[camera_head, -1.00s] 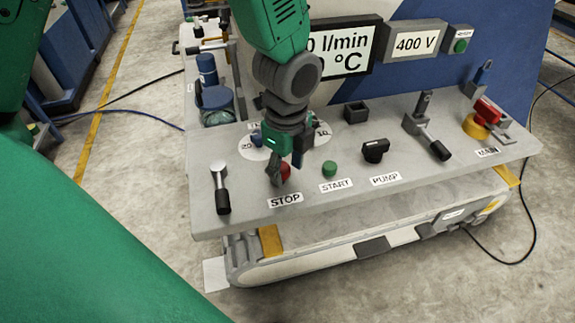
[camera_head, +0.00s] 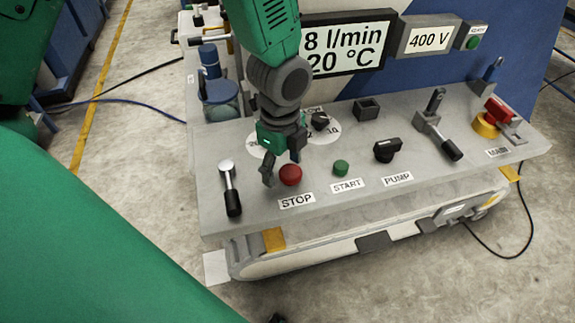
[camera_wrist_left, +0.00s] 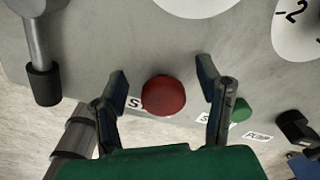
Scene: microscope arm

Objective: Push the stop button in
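The red round stop button (camera_head: 290,175) sits on the grey panel above the STOP label (camera_head: 297,201). It also shows in the left wrist view (camera_wrist_left: 163,95), between the fingers and partly over its label. My left gripper (camera_head: 281,167) is by the button, on its left and back side in the head view. In the left wrist view its fingers (camera_wrist_left: 163,79) are spread apart, one on each side of the button, with nothing held. I cannot tell the height of the fingertips above the panel. My right gripper is not seen.
A green start button (camera_head: 341,168) and a black pump knob (camera_head: 387,150) are right of the stop button. A black-handled lever (camera_head: 231,190) is to its left. A dial knob (camera_head: 320,121) is behind. Farther right are another lever (camera_head: 437,125) and a red-handled main switch (camera_head: 502,110).

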